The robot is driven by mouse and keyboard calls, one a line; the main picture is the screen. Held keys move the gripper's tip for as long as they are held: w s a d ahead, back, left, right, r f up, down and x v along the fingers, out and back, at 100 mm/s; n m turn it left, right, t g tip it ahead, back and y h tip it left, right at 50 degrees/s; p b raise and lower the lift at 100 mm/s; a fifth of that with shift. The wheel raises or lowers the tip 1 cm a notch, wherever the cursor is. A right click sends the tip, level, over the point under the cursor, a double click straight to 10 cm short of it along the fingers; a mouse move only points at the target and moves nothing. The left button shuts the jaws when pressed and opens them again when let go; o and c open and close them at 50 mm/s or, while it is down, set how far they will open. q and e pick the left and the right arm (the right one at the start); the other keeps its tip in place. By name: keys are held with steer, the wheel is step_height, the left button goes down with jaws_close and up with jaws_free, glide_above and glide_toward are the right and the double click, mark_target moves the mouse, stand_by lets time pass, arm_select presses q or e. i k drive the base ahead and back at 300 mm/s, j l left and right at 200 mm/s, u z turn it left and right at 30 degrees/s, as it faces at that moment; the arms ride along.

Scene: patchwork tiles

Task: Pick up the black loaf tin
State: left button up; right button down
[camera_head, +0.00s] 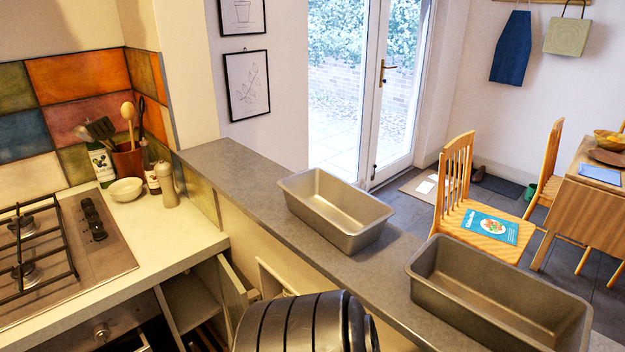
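Two loaf tins stand on the grey ledge (235,178). The nearer one at the lower right (462,314) is darker, a dull dark grey, and neither tin looks plainly black. The other, a lighter silver-beige tin (368,232), stands farther back near the middle. Both are upright, apart from each other, and look empty. Neither of my grippers is in the head view. A black ribbed part, likely of my own arm, shows at the bottom centre, left of the darker tin and not seen touching it.
A gas hob (60,245) and counter fill the left, with a utensil pot (128,160), white bowl (126,190) and pepper mill (167,185). A cupboard door (233,291) stands open below. Beyond the ledge are chairs and a wooden table (570,207). The ledge's far left is clear.

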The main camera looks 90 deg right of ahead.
mark_target(501, 306)
steer(key=z, duration=4.15)
